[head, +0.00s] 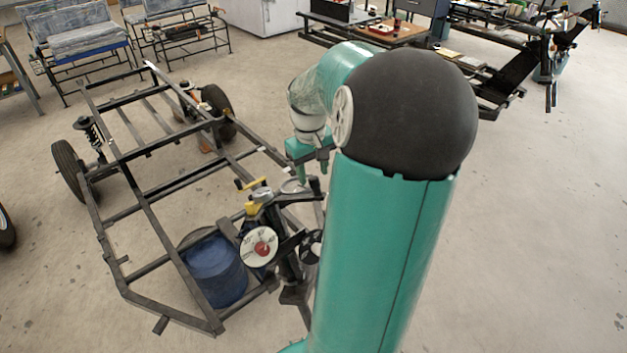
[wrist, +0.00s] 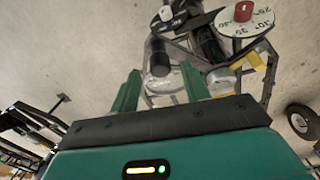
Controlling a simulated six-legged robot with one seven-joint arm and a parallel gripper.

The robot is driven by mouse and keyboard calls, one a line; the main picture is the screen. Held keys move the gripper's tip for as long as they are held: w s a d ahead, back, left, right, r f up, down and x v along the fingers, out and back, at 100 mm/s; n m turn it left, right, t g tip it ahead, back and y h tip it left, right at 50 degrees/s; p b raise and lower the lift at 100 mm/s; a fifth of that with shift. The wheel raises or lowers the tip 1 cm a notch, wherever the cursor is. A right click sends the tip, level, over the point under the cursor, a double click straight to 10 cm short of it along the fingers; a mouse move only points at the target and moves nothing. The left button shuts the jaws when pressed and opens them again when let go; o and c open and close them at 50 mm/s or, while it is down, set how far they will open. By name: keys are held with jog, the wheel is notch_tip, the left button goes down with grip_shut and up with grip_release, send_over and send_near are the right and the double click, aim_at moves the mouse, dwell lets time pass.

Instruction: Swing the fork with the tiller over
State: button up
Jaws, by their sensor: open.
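The fork assembly (head: 287,255) is a dark upright mechanism at the near right corner of a bare metal chassis. A white angle dial (head: 259,246) with a red centre is on it, and this dial (wrist: 243,18) is at the top right of the wrist view. A black cylindrical grip (wrist: 158,58), seemingly the tiller's end, shows just beyond my fingertips. My gripper (wrist: 162,82) is open, with its green fingers apart and nothing visibly clamped.
The chassis frame (head: 150,215) extends left, with wheels (head: 68,168) at its far end. A blue drum (head: 214,268) stands inside its near end. A yellow part (head: 258,190) sits beside the fork's top. Benches (head: 90,40) stand behind; floor to the right is clear.

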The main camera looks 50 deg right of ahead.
aim_at(313, 178)
jog(key=shift+d+f, duration=0.1)
jog(key=shift+f, duration=1.75)
jog(key=shift+c, duration=0.3)
grip_shut()
